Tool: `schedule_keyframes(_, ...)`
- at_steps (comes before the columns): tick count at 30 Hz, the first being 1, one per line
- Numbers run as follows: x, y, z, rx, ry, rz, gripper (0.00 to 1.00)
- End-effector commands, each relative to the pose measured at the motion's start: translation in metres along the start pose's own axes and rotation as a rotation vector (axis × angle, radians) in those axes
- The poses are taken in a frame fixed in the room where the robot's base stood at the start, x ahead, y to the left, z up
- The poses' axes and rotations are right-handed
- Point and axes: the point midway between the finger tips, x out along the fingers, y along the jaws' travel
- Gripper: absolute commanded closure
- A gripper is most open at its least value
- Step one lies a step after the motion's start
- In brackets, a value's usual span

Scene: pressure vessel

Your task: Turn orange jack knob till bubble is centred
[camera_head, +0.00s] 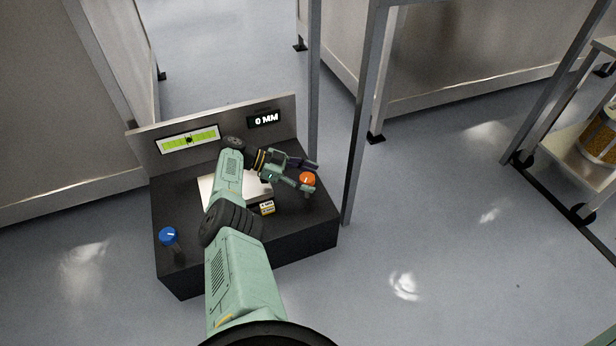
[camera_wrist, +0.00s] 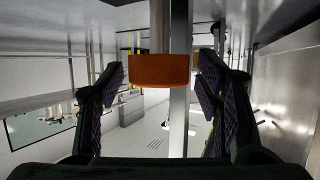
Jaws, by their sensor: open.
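The orange jack knob (camera_head: 307,179) stands at the right end of the black bench block. In the wrist view the orange knob (camera_wrist: 161,70) sits between and beyond my open fingers, on a pale shaft. My gripper (camera_head: 308,175) is open around or beside the knob; the head view does not show contact. In the wrist view my gripper (camera_wrist: 160,85) has clear gaps on both sides of the knob. The green bubble level (camera_head: 188,139) is on the back panel, with a dark mark near its middle; the bubble's exact place is too small to tell.
A display (camera_head: 265,119) reads "0 MM". A blue knob (camera_head: 167,234) stands at the block's left front. A pale plate (camera_head: 207,190) and a small yellow-labelled box (camera_head: 267,208) lie near my arm. A metal post (camera_head: 355,150) rises close to the block's right side.

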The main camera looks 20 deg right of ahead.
Motion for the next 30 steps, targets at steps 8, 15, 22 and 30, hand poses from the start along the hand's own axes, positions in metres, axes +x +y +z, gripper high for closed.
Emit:
schedule_keyframes(8, -0.003, 0.000, -0.003, 0.000, 0.000, -0.001, 0.41)
schedule_keyframes(15, -0.012, 0.001, -0.025, 0.004, 0.000, -0.001, 0.41)
schedule_keyframes(22, -0.029, 0.000, -0.067, 0.004, -0.001, -0.001, 0.41)
schedule_keyframes(30, -0.038, 0.000, -0.091, 0.000, 0.000, 0.000, 0.41)
